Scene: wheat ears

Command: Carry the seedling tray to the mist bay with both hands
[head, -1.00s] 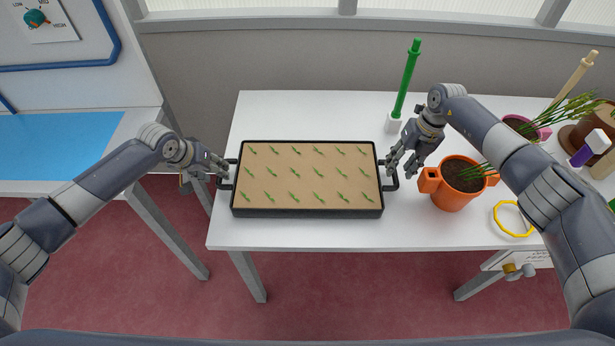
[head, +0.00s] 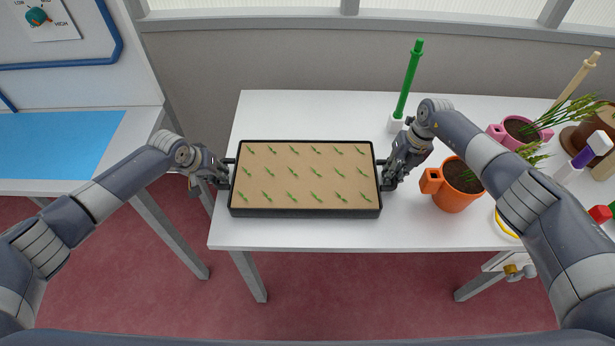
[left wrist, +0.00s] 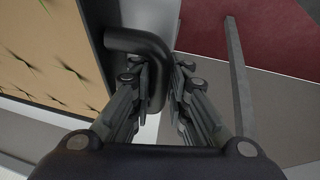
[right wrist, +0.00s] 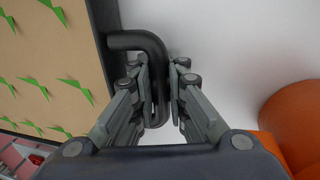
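The seedling tray (head: 305,212) is a black-rimmed tray of tan soil with rows of small green seedlings. It lies flat on the white table, near its front left part. My left gripper (head: 226,172) is at the tray's left handle; in the left wrist view its fingers are closed on the black handle bar (left wrist: 157,85). My right gripper (head: 386,172) is at the right handle; in the right wrist view its fingers are closed on that bar (right wrist: 158,75). A blue mat (head: 60,145) on the left table, below a blue pipe, looks like the mist bay.
An orange pot (head: 452,195) stands close to my right gripper. A green post (head: 408,80) stands behind it. A pink pot (head: 515,130) and other items crowd the right end. A floor gap (head: 170,215) separates the two tables.

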